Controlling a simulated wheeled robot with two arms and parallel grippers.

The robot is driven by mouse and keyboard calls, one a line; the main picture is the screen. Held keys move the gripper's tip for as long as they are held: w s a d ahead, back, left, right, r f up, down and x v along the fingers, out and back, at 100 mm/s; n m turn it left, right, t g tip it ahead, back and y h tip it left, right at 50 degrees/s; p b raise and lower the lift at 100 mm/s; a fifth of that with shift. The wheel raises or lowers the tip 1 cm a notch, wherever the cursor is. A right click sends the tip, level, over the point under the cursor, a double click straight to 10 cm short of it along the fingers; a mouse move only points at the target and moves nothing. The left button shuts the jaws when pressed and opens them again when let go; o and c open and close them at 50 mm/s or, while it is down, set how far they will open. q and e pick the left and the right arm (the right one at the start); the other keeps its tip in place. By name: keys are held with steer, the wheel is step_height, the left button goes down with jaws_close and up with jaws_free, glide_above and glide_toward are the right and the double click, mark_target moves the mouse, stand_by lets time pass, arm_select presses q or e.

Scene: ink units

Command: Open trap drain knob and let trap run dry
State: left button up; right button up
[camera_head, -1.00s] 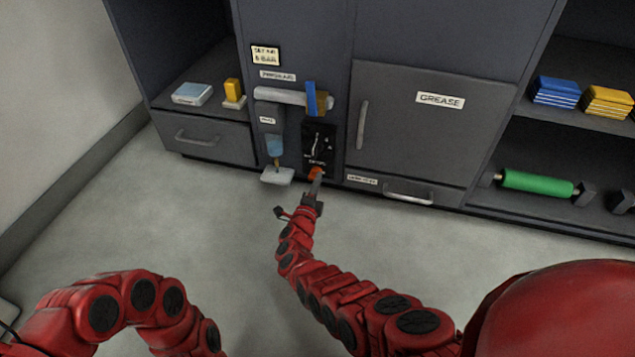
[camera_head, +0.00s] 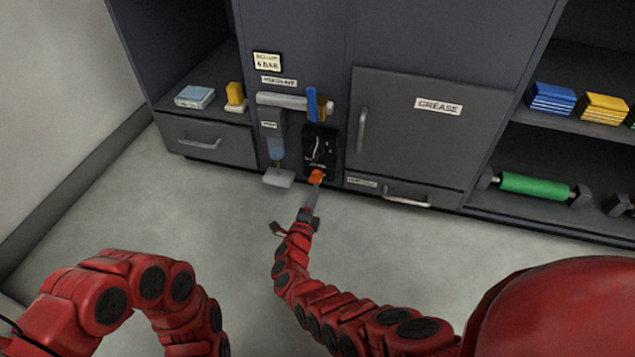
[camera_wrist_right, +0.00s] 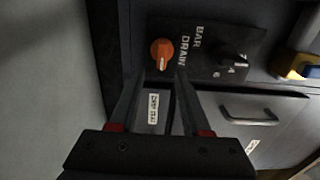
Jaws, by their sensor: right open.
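The orange drain knob (camera_head: 316,176) sits at the bottom of a black panel (camera_head: 319,145) on the cabinet front. In the right wrist view the knob (camera_wrist_right: 162,50) shows a pale pointer line beside the word DRAIN. My right gripper (camera_wrist_right: 157,78) is open, with its fingertips just short of the knob and nothing between them. In the head view the right gripper (camera_head: 315,188) reaches up to the knob from below. The trap bowl (camera_head: 276,148), bluish and clear, hangs left of the panel; its liquid level is too small to tell. My left gripper is out of view.
A small pale tray (camera_head: 278,178) is under the bowl. A pipe with a blue lever (camera_head: 312,103) runs above the panel. The grease door (camera_head: 430,125) and a drawer handle (camera_head: 407,198) are to the right. The floor in front is clear.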

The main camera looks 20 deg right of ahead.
arm_select(q)
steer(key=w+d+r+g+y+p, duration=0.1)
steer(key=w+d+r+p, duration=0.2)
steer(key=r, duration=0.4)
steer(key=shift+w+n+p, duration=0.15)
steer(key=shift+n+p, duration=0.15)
steer(key=shift+p, duration=0.15)
arm_select(e)
steer(key=v, duration=1.2)
steer(key=shift+s+a, duration=0.25)
steer(key=shift+s, duration=0.05)
steer(key=shift+r, duration=0.1)
